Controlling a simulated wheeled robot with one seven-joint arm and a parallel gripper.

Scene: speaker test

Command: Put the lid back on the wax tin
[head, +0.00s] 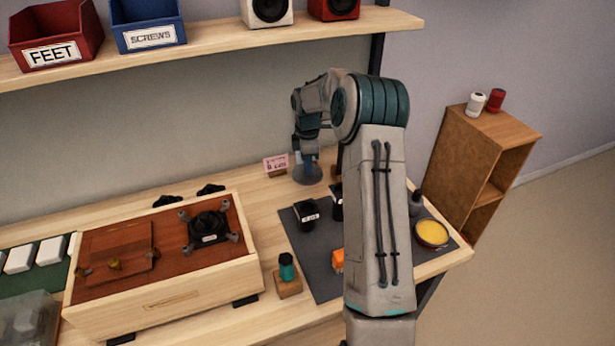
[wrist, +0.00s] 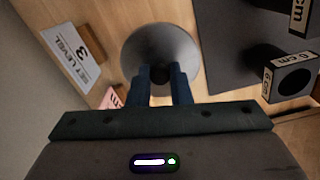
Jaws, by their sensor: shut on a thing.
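The wax tin (head: 432,233), a round dark tin filled with yellow wax, stands open on the right end of the dark mat (head: 325,279). My gripper (head: 307,165) is at the back of the bench, left of my arm, pointing down. It is shut on the lid (head: 307,176), a round grey disc, which also shows in the wrist view (wrist: 184,43). I cannot tell whether the lid touches the bench. The tin is out of the wrist view.
A pink card (head: 275,164) stands close to the lid. Dark labelled blocks (head: 306,214), an orange item (head: 338,260) and a small dark bottle (head: 416,203) are on the mat. A shelf (head: 215,47) hangs above.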

